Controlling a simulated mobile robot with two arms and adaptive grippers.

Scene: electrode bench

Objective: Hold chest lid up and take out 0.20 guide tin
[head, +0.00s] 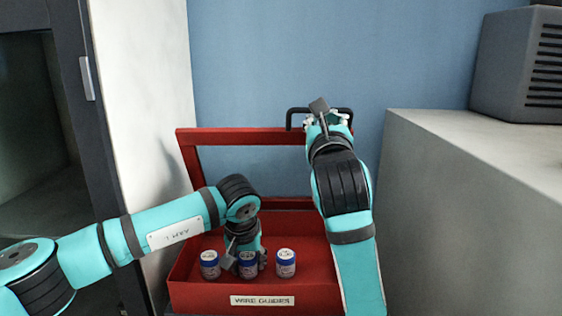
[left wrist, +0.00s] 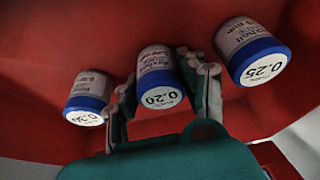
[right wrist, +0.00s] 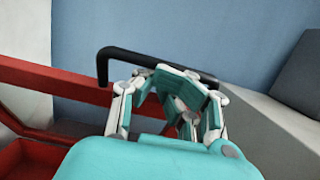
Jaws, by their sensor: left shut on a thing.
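The red chest (head: 190,292) is open, and its framed lid (head: 245,136) stands raised at the back. My left gripper (head: 247,264) reaches down into the chest and is shut on the 0.20 guide tin (left wrist: 160,85), a white tin with a blue end. The tin's label reads 0.20 in the left wrist view, with a finger on each side. My right gripper (right wrist: 165,100) is at the black lid handle (right wrist: 150,58). Its fingers partly hide the handle bar, and I cannot tell whether they are closed on it.
A 0.25 tin (left wrist: 255,55) and another tin (left wrist: 88,98), its number hard to read, stand on either side of the held tin. A grey counter (head: 460,190) with a vented box (head: 515,65) is at the right. A pale panel (head: 140,100) closes in the left.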

